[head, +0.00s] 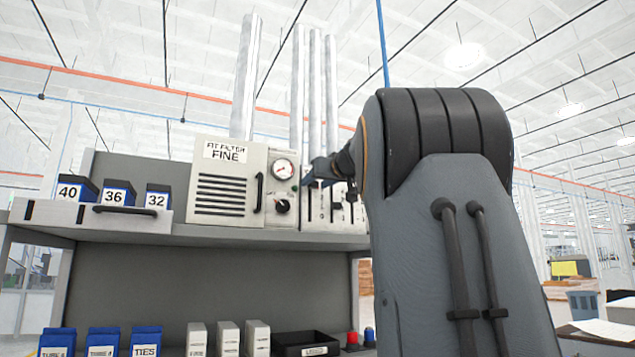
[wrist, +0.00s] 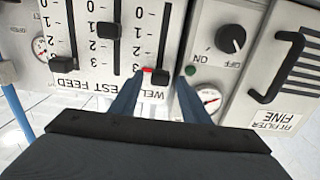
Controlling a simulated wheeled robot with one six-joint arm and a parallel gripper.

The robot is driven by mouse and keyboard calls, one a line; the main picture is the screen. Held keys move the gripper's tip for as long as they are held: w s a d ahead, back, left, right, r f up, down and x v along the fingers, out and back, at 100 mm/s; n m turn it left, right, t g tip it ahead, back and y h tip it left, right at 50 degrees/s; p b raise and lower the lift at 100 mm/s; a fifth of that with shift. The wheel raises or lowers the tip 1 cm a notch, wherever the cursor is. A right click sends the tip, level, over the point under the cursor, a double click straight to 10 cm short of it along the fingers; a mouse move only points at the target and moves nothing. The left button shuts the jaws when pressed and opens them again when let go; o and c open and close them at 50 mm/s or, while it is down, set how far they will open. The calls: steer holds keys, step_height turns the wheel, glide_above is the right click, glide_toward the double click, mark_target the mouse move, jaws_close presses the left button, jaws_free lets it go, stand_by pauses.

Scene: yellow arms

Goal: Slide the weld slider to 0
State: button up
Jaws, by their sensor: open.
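The weld slider has a black knob (wrist: 160,77) on a vertical slot in a white panel (wrist: 90,60), shown upside down in the wrist view. The knob sits at the slot's lower end in that picture, by the 3 mark; the 0 mark is at the top. My gripper (wrist: 155,88) is open, with one blue-grey finger on each side below the knob. I cannot tell whether they touch it. The WELD label is partly hidden by the left finger. In the head view my gripper (head: 318,174) is in front of the panel (head: 318,212).
Two other sliders (wrist: 62,62) (wrist: 108,30) stand left of the weld slider in the wrist view. A rotary knob (wrist: 231,39), green button (wrist: 191,70), gauge (wrist: 208,98) and filter handle (wrist: 277,68) are to the right. The shelf (head: 270,237) runs beneath the panel.

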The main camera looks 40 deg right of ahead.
jaws_close()
steer(key=b, duration=1.2)
glide_toward(317, 213)
steer(key=w+a+f, duration=0.1)
steer(key=w+a, duration=0.1)
steer(key=w, duration=0.2)
steer(key=shift+w+d+f+b, duration=0.2)
steer(key=shift+w+f+b, duration=0.05)
steer(key=shift+b, duration=0.15)
steer(key=shift+f, duration=0.1)
jaws_free()
steer(key=shift+s, duration=0.1)
